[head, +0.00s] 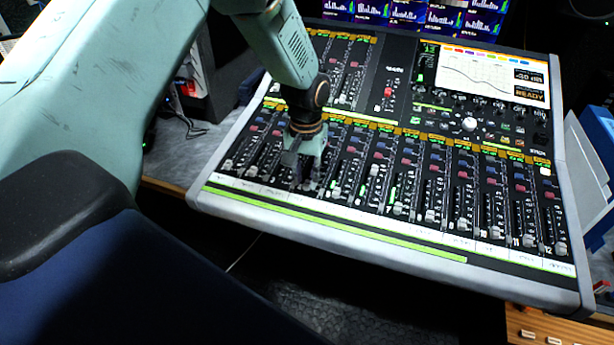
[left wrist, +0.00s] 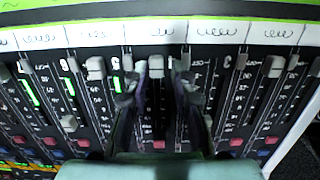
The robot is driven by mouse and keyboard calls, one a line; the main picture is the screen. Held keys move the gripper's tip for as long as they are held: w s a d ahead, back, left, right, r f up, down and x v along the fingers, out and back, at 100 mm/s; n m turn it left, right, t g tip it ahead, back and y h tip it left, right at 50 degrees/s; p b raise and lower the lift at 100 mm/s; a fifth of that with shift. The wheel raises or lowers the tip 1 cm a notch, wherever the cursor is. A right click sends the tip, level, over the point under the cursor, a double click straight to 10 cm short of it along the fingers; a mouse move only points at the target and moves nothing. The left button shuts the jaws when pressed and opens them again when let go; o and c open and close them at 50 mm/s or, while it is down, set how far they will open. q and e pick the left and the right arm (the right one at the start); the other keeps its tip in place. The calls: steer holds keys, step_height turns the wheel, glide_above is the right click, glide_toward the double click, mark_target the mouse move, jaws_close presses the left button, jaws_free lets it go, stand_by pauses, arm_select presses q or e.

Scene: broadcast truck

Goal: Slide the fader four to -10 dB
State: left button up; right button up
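The mixing console (head: 330,225) slopes in front of me with a row of faders, their grey caps mostly low in the slots. My left gripper (head: 306,180) points down over the left part of this row and hides the fader under it. In the left wrist view, my left gripper (left wrist: 157,78) has its two fingers apart, one on each side of a grey fader cap (left wrist: 156,66). Small gaps seem to show beside the cap. This is probably fader four, though its number is not readable. My right gripper is in neither view.
Neighbouring caps stand close on both sides, such as one grey cap (left wrist: 96,68). The console screen (head: 493,76) is at the upper right, with knobs below it. Blue meter displays (head: 415,12) are behind. A wooden panel with keys (head: 555,328) is at the lower right.

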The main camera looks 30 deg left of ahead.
arm_select(q)
steer(key=shift+w+d+f, duration=0.15)
steer(key=shift+d+f, duration=0.05)
steer(key=shift+d, duration=0.1)
steer(key=shift+a, duration=0.25)
steer(key=shift+c, duration=1.4)
steer(key=shift+d, duration=0.1)
jaws_close()
